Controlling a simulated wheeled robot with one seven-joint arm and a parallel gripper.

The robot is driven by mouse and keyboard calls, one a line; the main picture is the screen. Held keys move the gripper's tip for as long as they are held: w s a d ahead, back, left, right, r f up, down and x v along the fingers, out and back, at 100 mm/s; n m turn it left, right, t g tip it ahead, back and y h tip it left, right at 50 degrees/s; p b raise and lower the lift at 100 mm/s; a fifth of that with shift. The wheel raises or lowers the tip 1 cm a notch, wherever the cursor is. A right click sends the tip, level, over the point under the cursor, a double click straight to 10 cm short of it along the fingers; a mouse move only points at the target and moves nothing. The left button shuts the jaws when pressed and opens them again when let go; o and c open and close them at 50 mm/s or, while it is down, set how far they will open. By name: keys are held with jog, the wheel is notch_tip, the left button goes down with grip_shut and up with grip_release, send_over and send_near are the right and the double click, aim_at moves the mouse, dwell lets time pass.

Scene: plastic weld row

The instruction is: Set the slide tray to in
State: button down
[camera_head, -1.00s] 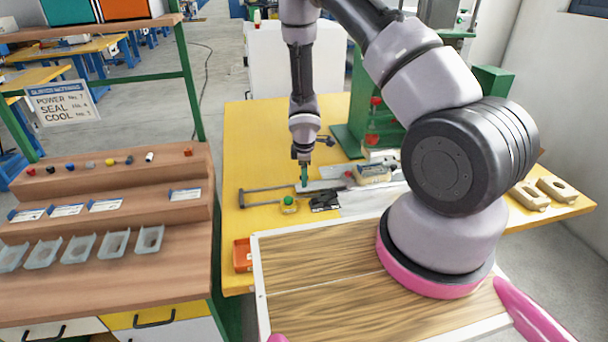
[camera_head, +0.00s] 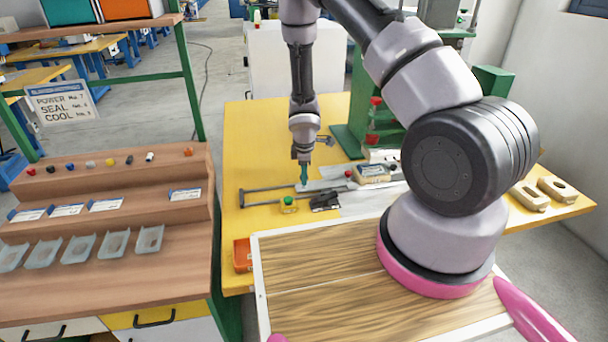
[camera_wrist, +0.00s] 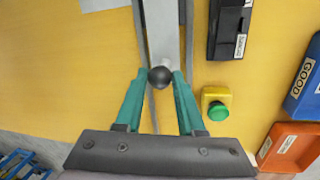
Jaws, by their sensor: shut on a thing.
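The slide tray (camera_head: 318,185) is a pale grey strip lying between dark rails (camera_head: 262,190) on the yellow table. In the wrist view the tray (camera_wrist: 160,35) runs up from a round black knob (camera_wrist: 160,77) at its near end. My gripper (camera_wrist: 159,78) has its teal fingers on either side of the knob, shut on it. In the head view my gripper (camera_head: 303,182) points down at the tray's left end. There the fingers hide the knob. To the left, the rails stand empty.
A green button on a yellow box (camera_head: 288,203) and a black labelled box (camera_head: 325,201) sit just in front of the rails. Blue (camera_wrist: 308,80) and orange (camera_wrist: 290,146) bins lie to the right in the wrist view. A green press post (camera_head: 350,110) stands behind.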

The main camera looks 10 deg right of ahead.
jog(key=shift+d, duration=0.1)
dwell(0.7)
send_over(328, 184)
dwell(0.3)
jog(key=c, duration=0.5)
grip_release()
jog(key=shift+r, duration=0.15)
jog(key=r, duration=0.3)
jog(key=s+r, duration=0.1)
jog(key=r, duration=0.3)
jog(key=s+r, duration=0.1)
jog(key=r, duration=0.2)
jog(key=shift+a+r, duration=0.2)
jog(key=shift+a, duration=0.05)
